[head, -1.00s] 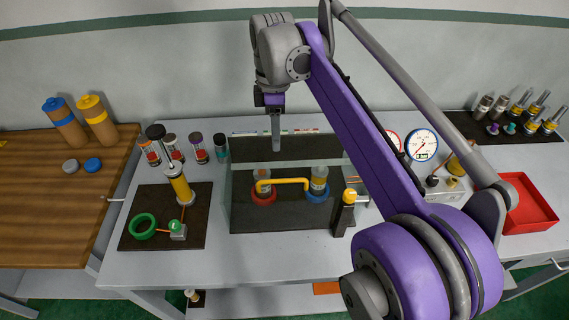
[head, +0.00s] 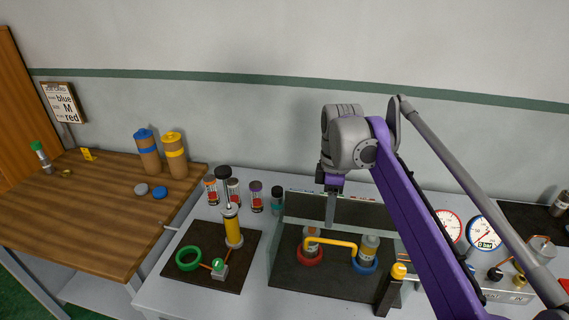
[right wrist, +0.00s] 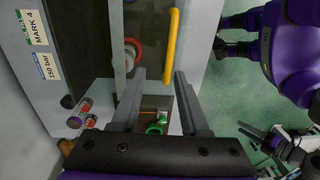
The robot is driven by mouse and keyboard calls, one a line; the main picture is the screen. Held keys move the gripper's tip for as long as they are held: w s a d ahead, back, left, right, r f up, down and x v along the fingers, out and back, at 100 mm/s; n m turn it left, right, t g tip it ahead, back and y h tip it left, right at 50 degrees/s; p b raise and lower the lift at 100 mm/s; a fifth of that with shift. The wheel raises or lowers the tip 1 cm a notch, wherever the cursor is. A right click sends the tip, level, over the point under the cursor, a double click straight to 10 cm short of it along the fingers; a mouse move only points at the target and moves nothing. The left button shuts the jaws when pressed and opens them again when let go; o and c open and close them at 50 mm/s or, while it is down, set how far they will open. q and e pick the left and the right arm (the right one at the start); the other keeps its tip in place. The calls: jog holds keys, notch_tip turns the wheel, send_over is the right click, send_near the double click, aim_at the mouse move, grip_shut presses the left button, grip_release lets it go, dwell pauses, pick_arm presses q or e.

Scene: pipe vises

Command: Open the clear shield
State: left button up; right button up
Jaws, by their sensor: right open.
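The clear shield (head: 276,235) stands on the grey bench over a dark board. Its yellow bar handle (head: 330,243) runs across the front; the shield appears closed. My right gripper (head: 331,210) is open and empty, pointing down above the handle. In the right wrist view, the handle (right wrist: 172,45) lies beyond the fingertips (right wrist: 160,74), nearer the right finger, apart from both.
Left of the shield, a dark board (head: 210,271) carries a yellow cylinder (head: 233,228) and a green ring (head: 189,258). A black post with a yellow top (head: 398,271) stands at the shield's right front. Gauges (head: 484,232) stand farther right. Several small jars (head: 256,197) line the back.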

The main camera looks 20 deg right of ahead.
jog(key=shift+s, duration=0.1)
jog(key=s+a+f+m+t, duration=0.3)
jog(key=s+a+f+m, duration=0.25)
jog(key=s+f, duration=0.35)
jog(key=s+a+f+m+t, duration=0.3)
jog(key=s+a+f+m, duration=0.25)
jog(key=s+f, duration=0.35)
jog(key=n+g+h, duration=0.2)
jog(key=n+g, duration=0.2)
jog(key=n, duration=0.7)
send_near(332, 241)
pick_arm(q)
jog(key=shift+s+f+b, duration=0.25)
jog(key=shift+f+b, duration=0.15)
jog(key=shift+f, duration=0.15)
jog(key=shift+s+f+b, duration=0.2)
jog(key=shift+f+b, duration=0.15)
jog(key=shift+f, duration=0.15)
pick_arm(e)
jog(key=f, duration=0.2)
jog(key=d+f, duration=0.1)
jog(key=f, duration=0.4)
jog(key=shift+w+d+f, duration=0.15)
jog(key=shift+w+f, duration=0.2)
jog(key=shift+w, duration=0.05)
grip_shut()
